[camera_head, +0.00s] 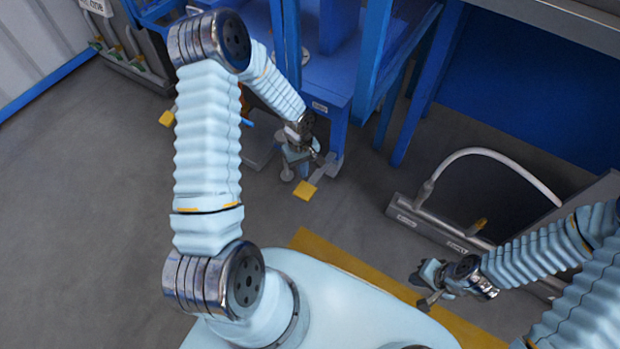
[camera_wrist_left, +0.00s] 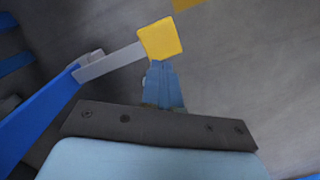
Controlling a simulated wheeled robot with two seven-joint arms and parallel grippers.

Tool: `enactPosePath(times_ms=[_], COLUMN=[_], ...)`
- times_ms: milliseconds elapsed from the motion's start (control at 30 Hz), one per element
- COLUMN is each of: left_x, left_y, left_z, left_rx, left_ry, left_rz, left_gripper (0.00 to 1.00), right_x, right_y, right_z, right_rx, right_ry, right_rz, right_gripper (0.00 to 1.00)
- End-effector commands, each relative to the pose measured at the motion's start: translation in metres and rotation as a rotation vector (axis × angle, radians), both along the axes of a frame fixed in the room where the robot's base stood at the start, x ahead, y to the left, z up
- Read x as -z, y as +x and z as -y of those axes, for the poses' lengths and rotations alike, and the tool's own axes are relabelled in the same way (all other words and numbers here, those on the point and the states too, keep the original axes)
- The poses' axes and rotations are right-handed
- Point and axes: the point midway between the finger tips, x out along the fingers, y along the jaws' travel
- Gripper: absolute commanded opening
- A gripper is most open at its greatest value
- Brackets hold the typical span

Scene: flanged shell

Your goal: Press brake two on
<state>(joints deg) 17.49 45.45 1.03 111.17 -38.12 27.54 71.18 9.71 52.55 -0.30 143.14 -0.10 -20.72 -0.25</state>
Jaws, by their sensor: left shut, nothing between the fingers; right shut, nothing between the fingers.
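A yellow pedal pad (camera_head: 305,190) on a grey lever sits low at the foot of a blue frame in the head view. It also shows in the left wrist view (camera_wrist_left: 161,39), with its grey arm (camera_wrist_left: 110,62) running to the left. My left gripper (camera_head: 287,173) is shut and empty, pointing down just beside this pad. In the left wrist view the closed fingertips (camera_wrist_left: 158,64) overlap the pad's lower edge; I cannot tell whether they touch. A second yellow pad (camera_head: 167,118) lies further left. No readable label shows which is brake two. My right gripper (camera_head: 424,302) is shut and empty.
The blue frame (camera_head: 340,85) carries a small unreadable label plate (camera_head: 319,107). A grey box with a curved white hose (camera_head: 490,152) stands to the right. Grey floor (camera_head: 90,220) is open at left. A yellow floor strip (camera_head: 325,248) runs in front of my base.

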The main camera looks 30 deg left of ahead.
Motion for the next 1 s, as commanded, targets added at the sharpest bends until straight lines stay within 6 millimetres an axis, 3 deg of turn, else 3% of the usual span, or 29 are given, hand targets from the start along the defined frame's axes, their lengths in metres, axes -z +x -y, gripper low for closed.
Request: enactPosePath(times_ms=[367, 800, 1000], left_x=[0.003, 0.053, 0.067], left_y=[0.000, -0.003, -0.004], left_z=[0.000, 0.004, 0.005], left_rx=[0.000, 0.001, 0.001], left_ry=[0.000, 0.000, -0.001], left_rz=[0.000, 0.000, 0.001], left_gripper=[0.00, 0.00, 0.00], right_x=[0.002, 0.033, 0.040], right_y=[0.000, -0.001, -0.001], right_z=[0.000, -0.003, -0.004], right_rx=[0.000, -0.005, -0.006], right_ry=[0.000, 0.007, 0.010], right_rz=[-0.001, -0.006, -0.008], right_gripper=[0.00, 0.00, 0.00])
